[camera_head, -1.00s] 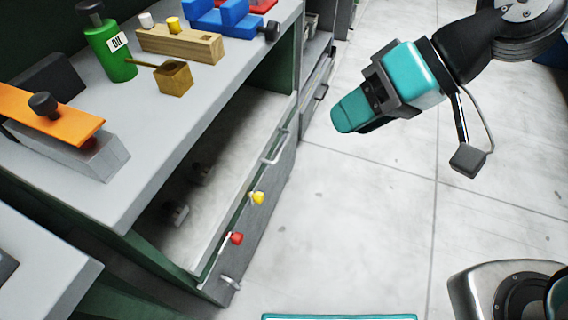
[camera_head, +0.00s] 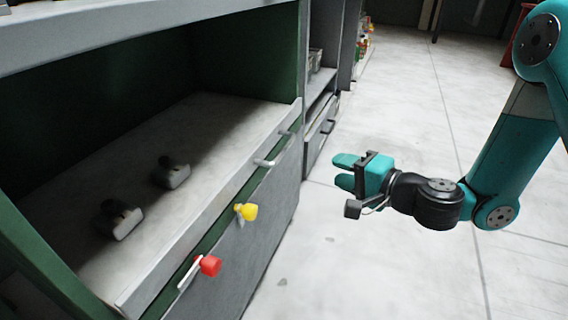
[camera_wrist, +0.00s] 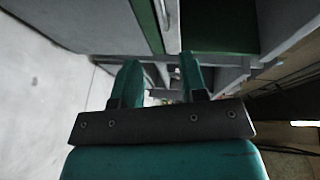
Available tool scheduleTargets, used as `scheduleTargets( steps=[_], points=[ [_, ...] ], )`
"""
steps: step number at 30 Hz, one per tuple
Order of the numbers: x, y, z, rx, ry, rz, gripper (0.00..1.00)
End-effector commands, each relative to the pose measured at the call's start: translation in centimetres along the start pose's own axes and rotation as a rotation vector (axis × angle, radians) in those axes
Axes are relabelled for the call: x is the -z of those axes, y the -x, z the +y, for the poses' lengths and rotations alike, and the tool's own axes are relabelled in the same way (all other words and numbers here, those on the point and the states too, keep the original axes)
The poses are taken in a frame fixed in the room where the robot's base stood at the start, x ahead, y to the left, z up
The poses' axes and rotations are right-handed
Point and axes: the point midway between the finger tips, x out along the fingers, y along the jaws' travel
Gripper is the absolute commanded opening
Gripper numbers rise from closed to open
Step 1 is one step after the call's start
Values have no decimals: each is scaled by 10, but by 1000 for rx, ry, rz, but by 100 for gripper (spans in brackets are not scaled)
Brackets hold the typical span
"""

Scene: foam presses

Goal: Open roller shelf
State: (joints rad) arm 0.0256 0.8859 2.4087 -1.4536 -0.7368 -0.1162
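The roller shelf (camera_head: 225,187) is a grey, worn board with a raised front lip, inside a green cabinet at the left of the head view. Its front has a pale handle (camera_head: 265,162) toward the far end and another pale handle (camera_head: 190,272) toward the near end. A yellow knob (camera_head: 247,211) and a red knob (camera_head: 210,265) stick out along this front. My teal gripper (camera_head: 338,171) is right of the shelf front, apart from it, with its fingers pointing left. The fingers are spread and empty; they also show apart in the wrist view (camera_wrist: 158,70).
Two grey blocks with black knobs, one nearer (camera_head: 122,224) and one farther (camera_head: 172,176), rest on the shelf. A bench top (camera_head: 120,32) overhangs it. A further drawer (camera_head: 318,133) stands beyond. The pale floor (camera_head: 400,280) right of the cabinet is clear.

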Motion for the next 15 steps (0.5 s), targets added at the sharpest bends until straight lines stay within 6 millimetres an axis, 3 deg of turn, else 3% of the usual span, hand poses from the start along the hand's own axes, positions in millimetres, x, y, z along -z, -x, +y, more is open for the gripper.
scheduleTargets(
  steps=[9, 15],
  points=[
    [-1, -27, -9, -1, 0, -3, 39],
    [-2, -74, -3, 4, 8, -6, 39]
  ],
)
